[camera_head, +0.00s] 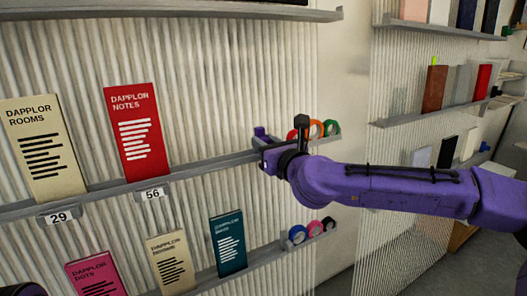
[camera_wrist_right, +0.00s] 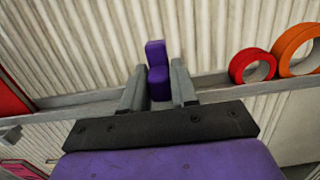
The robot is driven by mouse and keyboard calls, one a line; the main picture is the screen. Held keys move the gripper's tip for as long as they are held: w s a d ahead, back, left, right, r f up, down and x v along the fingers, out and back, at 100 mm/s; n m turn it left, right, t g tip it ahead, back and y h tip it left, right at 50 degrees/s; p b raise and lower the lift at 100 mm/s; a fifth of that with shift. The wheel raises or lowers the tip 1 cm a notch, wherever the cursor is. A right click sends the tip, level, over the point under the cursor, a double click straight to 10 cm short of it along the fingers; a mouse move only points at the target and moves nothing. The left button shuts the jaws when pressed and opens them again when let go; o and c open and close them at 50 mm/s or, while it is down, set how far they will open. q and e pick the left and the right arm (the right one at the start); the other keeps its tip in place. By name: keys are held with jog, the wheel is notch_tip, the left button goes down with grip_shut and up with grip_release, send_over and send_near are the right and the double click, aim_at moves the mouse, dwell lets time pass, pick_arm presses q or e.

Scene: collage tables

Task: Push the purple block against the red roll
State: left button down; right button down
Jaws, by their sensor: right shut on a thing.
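The purple block (camera_head: 260,132) stands upright on the middle shelf, left of the rolls. The right wrist view shows it (camera_wrist_right: 157,68) between the two grey fingers of my right gripper (camera_wrist_right: 157,85), which is shut on it. In the head view my right gripper (camera_head: 270,150) reaches the shelf from the right and covers the block's lower part. The red roll (camera_wrist_right: 236,67) stands on the same shelf to the right, apart from the block with bare shelf between. In the head view the red roll (camera_head: 291,134) is partly hidden by my gripper.
An orange roll (camera_wrist_right: 282,49) stands just right of the red roll, with a green roll (camera_head: 332,127) beyond. The red Dapplor Notes book (camera_head: 135,135) stands on the shelf to the left. A lower shelf (camera_head: 262,256) holds more books and rolls.

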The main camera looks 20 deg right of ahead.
jog(key=shift+w+d+r, duration=0.1)
jog(key=shift+w+d, duration=0.05)
jog(key=shift+d, duration=0.5)
jog(key=shift+w+d, duration=0.15)
jog(key=shift+d, duration=0.5)
jog(key=c, duration=1)
grip_release()
jog(key=shift+o, duration=0.2)
jog(key=shift+s, duration=0.1)
jog(key=s+d+b, duration=0.2)
jog(key=s, duration=0.8)
jog(key=shift+b, duration=0.3)
jog(key=shift+s, duration=0.1)
